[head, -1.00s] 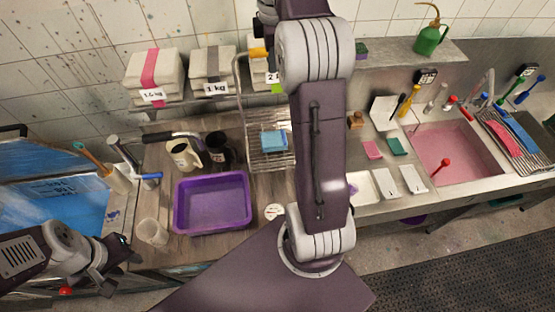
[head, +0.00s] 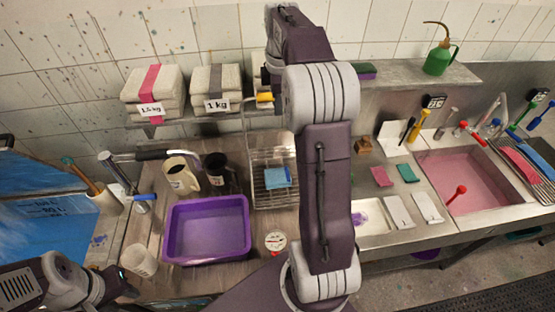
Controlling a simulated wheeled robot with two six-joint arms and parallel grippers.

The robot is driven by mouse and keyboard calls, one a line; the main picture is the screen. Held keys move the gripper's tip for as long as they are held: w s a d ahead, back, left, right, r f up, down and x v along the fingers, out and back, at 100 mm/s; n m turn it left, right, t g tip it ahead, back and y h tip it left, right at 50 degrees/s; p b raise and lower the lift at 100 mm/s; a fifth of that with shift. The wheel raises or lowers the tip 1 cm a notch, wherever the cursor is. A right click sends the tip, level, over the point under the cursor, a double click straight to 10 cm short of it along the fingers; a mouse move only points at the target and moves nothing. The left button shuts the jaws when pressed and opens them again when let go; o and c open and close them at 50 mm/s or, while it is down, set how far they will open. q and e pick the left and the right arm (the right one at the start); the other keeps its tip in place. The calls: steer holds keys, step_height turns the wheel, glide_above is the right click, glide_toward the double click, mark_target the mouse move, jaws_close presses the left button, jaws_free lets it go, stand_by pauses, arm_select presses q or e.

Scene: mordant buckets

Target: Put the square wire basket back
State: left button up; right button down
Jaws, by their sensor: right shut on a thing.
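The square wire basket (head: 262,199) hangs right of the two jugs, in front of the shelf, its long handle (head: 246,125) rising at its left. A blue block (head: 278,177) shows inside its outline. My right gripper (head: 266,82) is mostly hidden behind my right arm. It is shut on the basket near the yellow piece (head: 264,97) at the handle's top. Whether the basket touches the counter is unclear. My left gripper (head: 120,287) is empty at the lower left, its fingers apart, partly cut off by the frame.
A purple tub (head: 247,247), a cream jug (head: 181,172) and a black jug (head: 220,174) stand left of the basket. A white cup (head: 138,260) is near my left gripper. The shelf (head: 175,120) bears wrapped weights. A pink sink (head: 450,165) lies right.

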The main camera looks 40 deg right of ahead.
step_height(320, 180, down, 7)
steer(key=shift+p, duration=0.3)
steer(key=c, duration=1.2)
jaws_free()
steer(key=shift+f, duration=0.15)
step_height(320, 180, up, 12)
steer(key=s+a, duration=0.1)
steer(key=s, duration=0.1)
